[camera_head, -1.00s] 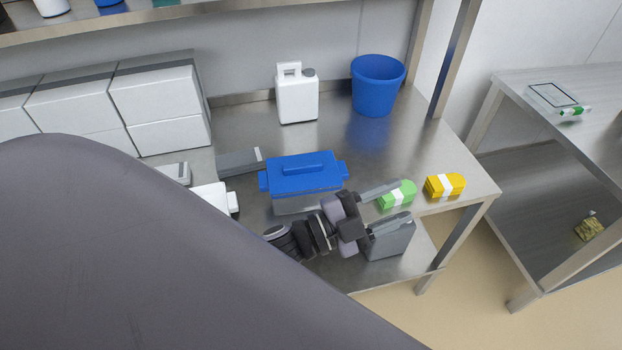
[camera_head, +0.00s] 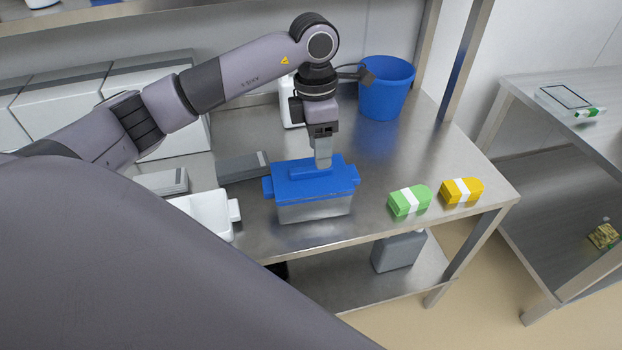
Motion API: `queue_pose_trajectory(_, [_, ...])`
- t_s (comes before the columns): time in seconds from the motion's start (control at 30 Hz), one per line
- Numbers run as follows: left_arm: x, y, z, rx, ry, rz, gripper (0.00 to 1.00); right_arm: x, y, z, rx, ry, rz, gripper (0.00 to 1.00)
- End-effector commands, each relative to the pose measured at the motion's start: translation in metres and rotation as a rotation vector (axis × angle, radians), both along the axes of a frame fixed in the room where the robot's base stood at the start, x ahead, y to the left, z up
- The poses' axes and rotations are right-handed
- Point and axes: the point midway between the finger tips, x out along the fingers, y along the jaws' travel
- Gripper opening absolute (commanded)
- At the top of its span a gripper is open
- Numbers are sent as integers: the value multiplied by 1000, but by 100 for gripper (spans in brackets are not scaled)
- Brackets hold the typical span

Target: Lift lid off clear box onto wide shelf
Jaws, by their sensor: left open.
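A clear box (camera_head: 315,210) stands on the steel table, with a blue lid (camera_head: 285,186) seated on it. The lid has a raised bar handle on top and tabs at both ends. My left gripper (camera_head: 323,163) points down from above, its fingers at the right part of the lid's handle. It is open; the near finger hides part of the handle, and I cannot tell whether it touches. My right gripper is not in view. A shelf (camera_head: 150,12) runs along the top edge; I cannot tell whether it is the wide shelf.
A blue bucket (camera_head: 385,95) and a partly hidden white canister (camera_head: 289,112) stand behind. Green (camera_head: 400,203) and yellow (camera_head: 452,192) banded packs lie to the right. A white tray (camera_head: 208,215) is left of the box. A grey container (camera_head: 398,251) sits on the lower shelf (camera_head: 340,288).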

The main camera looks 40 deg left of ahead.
Motion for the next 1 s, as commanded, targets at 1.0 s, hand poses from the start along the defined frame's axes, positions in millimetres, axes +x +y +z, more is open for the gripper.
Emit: queue_pose_trajectory(1.0, [9,18,-62,84,-9,21,28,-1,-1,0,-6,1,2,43])
